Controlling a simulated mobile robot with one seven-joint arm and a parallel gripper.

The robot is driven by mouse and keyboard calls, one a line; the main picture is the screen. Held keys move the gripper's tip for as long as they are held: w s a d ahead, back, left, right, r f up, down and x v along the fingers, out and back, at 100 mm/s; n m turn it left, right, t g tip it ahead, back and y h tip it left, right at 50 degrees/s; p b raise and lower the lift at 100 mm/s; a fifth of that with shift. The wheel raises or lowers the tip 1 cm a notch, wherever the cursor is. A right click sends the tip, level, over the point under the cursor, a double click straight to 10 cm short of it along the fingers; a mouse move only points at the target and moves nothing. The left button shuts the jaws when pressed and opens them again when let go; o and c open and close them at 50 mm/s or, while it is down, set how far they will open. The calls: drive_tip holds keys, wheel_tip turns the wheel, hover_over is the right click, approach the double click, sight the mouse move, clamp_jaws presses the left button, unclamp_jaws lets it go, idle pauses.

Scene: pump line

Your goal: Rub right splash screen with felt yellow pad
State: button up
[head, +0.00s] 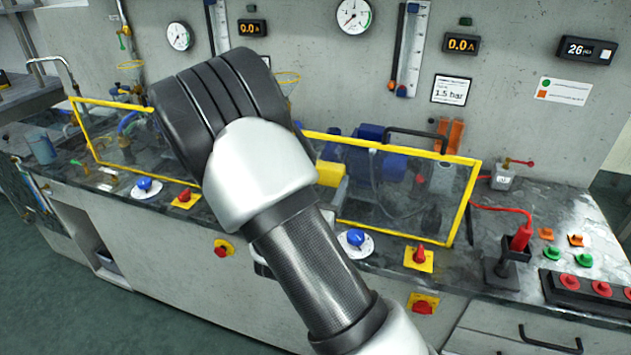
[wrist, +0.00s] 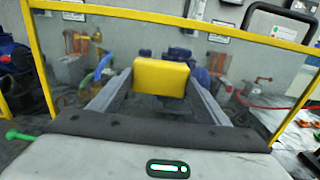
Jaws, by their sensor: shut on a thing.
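My gripper (wrist: 160,88) is shut on the yellow felt pad (wrist: 161,77), which sits between its two grey fingers in the wrist view. Ahead of it is a clear splash screen in a yellow frame (wrist: 180,18), which looks like the right one. The right splash screen shows in the head view with its yellow frame (head: 462,207), partly covered by my arm. I cannot tell whether the pad touches the clear panel. In the head view my arm hides the gripper. A yellow block (head: 331,174) shows beside my arm there; I cannot tell if it is the pad.
The left splash screen (head: 92,147) stands left of my arm. A blue knob (head: 355,238) and red switch (head: 420,257) sit before the right screen. Blue pump parts (head: 372,160) are behind it. A red tool in a black stand (head: 503,271) stands to its right.

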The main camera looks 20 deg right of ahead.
drive_tip(key=shift+s+d, duration=0.6)
drive_tip(key=shift+d, duration=0.25)
drive_tip(key=shift+s+d, duration=0.65)
drive_tip(key=shift+d, duration=0.25)
drive_tip(key=shift+s+d, duration=0.6)
drive_tip(key=shift+d, duration=0.25)
drive_tip(key=shift+w, duration=0.1)
drive_tip(key=shift+w+a+r, duration=0.2)
drive_tip(key=shift+w+a, duration=1.15)
drive_tip(key=shift+a, duration=0.3)
drive_tip(key=w+a+p, duration=0.1)
drive_tip(key=w+a, duration=0.2)
drive_tip(key=a, duration=0.3)
drive_tip(key=shift+w+f, duration=0.2)
drive_tip(key=shift+w, duration=0.05)
drive_tip(key=shift+s, duration=0.1)
drive_tip(key=shift+v, duration=2.95)
drive_tip(key=shift+s, duration=0.1)
